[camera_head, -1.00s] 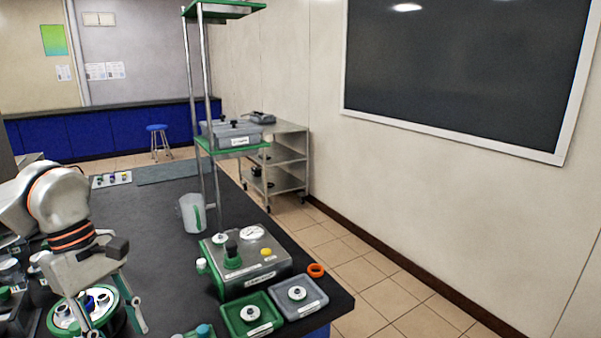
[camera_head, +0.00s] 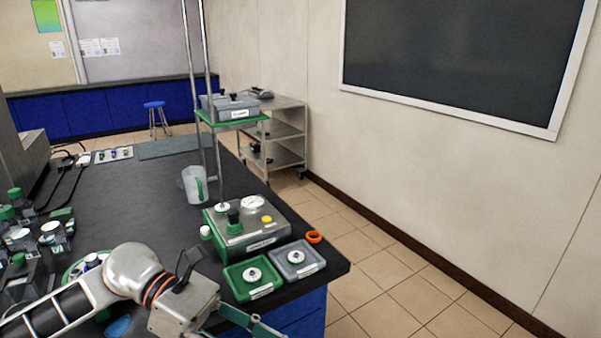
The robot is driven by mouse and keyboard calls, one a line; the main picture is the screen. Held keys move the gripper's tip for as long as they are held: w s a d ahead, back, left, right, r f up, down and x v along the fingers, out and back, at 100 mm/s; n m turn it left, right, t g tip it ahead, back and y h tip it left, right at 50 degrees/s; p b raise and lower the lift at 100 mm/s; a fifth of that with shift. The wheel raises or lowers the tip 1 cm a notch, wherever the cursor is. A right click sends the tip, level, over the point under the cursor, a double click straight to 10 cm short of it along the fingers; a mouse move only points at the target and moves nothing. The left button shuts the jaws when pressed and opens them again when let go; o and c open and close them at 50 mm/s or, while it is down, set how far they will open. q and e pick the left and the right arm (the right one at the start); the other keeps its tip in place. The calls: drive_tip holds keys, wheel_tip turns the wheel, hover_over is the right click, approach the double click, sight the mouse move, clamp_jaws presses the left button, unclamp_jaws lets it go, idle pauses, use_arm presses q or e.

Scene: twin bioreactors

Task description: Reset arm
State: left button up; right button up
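My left arm comes in from the lower left, low over the black bench. Its gripper (camera_head: 248,321) is at the bottom edge, in front of the green tray. One finger shows, splayed out to the right; the other is cut off or hidden. It looks open, with nothing seen in it. My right gripper is not in view. The round green-rimmed holder (camera_head: 72,272) is partly hidden behind my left arm.
A green-and-grey device (camera_head: 245,233) stands behind a green tray (camera_head: 266,291) and a grey tray (camera_head: 318,263) at the bench's right edge. An orange ring (camera_head: 314,237) lies beside them. A clear jug (camera_head: 193,186) and a metal rack post (camera_head: 218,165) stand farther back. Bottles (camera_head: 53,236) crowd the left.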

use_arm(q)
drive_tip(key=w+d+r+n+t+h, duration=0.4)
drive_tip(key=n+t+h, duration=0.35)
drive_tip(key=n, duration=0.55)
drive_tip(key=w+a+f+n+t+y, duration=0.15)
drive_tip(key=w+f+n+t, duration=0.25)
drive_tip(key=n+t, duration=0.5)
drive_tip(key=w+a+f+n+t+y, duration=0.1)
drive_tip(key=a+f+n+t+y, duration=0.1)
drive_tip(key=a+f+n+y, duration=0.45)
drive_tip(key=w+a+f+n+t+y, duration=0.1)
drive_tip(key=w+f+n+t+y, duration=0.15)
drive_tip(key=f+n, duration=0.5)
drive_tip(key=s+a+f+n+g+y, duration=0.3)
drive_tip(key=s+f+n, duration=0.4)
drive_tip(key=f, duration=0.4)
drive_tip(key=s+a+f+n+g+y, duration=0.3)
drive_tip(key=s+a+f+n+y, duration=0.2)
drive_tip(key=f, duration=0.5)
drive_tip(key=s+a+n, duration=0.1)
drive_tip(key=s+n, duration=0.1)
drive_tip(key=s, duration=0.1)
drive_tip(key=shift+s+a+f, duration=0.25)
drive_tip(key=shift+s+f, duration=0.05)
drive_tip(key=shift+f, duration=0.05)
drive_tip(key=shift+r, duration=0.1)
